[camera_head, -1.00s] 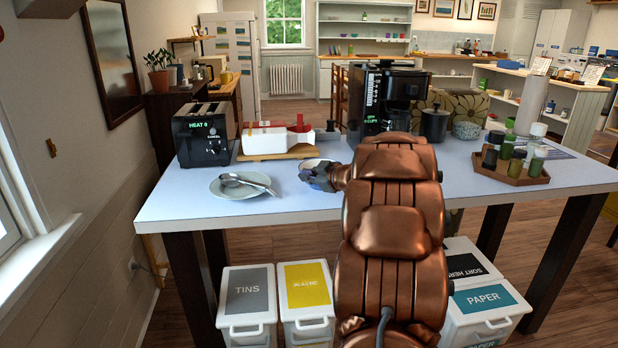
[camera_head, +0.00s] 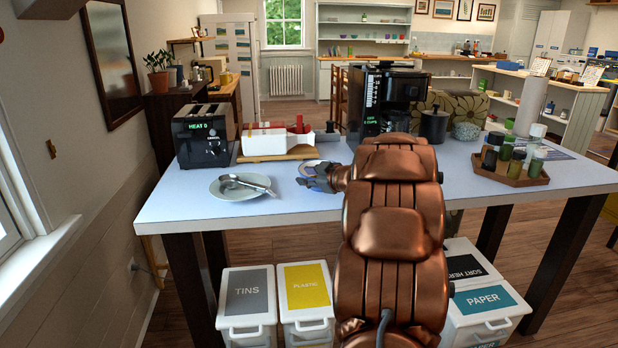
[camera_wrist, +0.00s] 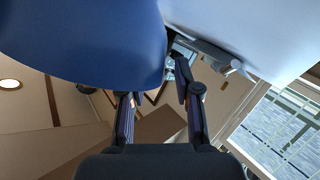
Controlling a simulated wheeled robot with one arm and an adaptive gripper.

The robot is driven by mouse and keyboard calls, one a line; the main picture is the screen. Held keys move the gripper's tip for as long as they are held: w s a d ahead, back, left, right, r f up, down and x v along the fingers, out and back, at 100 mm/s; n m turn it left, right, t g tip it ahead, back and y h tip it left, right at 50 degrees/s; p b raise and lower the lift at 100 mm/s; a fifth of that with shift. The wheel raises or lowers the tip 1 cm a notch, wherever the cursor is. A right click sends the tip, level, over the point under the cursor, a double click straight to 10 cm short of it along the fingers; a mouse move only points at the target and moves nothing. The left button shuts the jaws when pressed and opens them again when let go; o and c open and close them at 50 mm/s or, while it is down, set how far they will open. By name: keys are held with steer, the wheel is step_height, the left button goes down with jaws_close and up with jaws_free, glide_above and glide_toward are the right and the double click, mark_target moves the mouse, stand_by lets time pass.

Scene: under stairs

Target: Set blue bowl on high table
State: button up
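The blue bowl (camera_wrist: 85,40) fills the upper left of the wrist view, close to the camera. In the head view only its pale rim (camera_head: 308,166) shows behind my gripper, at the front of the pale-topped table (camera_head: 420,190). My gripper (camera_head: 319,180) is low over that tabletop, right of the plate. In the wrist view its fingers (camera_wrist: 156,85) are spread. The bowl hides the left fingertip, while the right finger stands just outside the bowl's edge with a narrow gap. The bowl's underside contact with the table is hidden.
A plate (camera_head: 226,192) with a ladle (camera_head: 250,184) lies left of my gripper. Behind are a toaster (camera_head: 204,137), a white box on a board (camera_head: 265,142) and a coffee machine (camera_head: 385,95). A tray of jars (camera_head: 515,176) stands right. Lidded bins (camera_head: 249,300) stand below.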

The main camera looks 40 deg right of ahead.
steer(key=v, duration=1.1)
steer(key=shift+s+r+p, duration=0.15)
steer(key=shift+s+p, duration=0.15)
steer(key=shift+s, duration=0.1)
steer(key=w+r+m+g+h, duration=0.2)
steer(key=w+r+m+h, duration=0.2)
steer(key=w+h, duration=0.15)
steer(key=s+a+f+m+g+y, duration=0.15)
steer(key=s+a+f+g, duration=0.45)
steer(key=a, duration=0.6)
steer(key=s+a+f+m+g, duration=0.25)
steer(key=s+a+f, duration=0.55)
steer(key=a, duration=0.4)
steer(key=s+a+f+n+g+y, duration=0.1)
steer(key=s+a+f+g+y, duration=0.1)
steer(key=s+a, duration=0.7)
steer(key=s+a+f+n+g+y, duration=0.1)
steer(key=s+a+f+g+y, duration=0.1)
steer(key=s+a, duration=0.7)
steer(key=g+y, duration=0.1)
steer(key=g, duration=0.1)
steer(key=shift+s+a+f+n+g, duration=0.2)
steer(key=shift+a+n+g, duration=0.15)
steer(key=shift+a+n, duration=0.05)
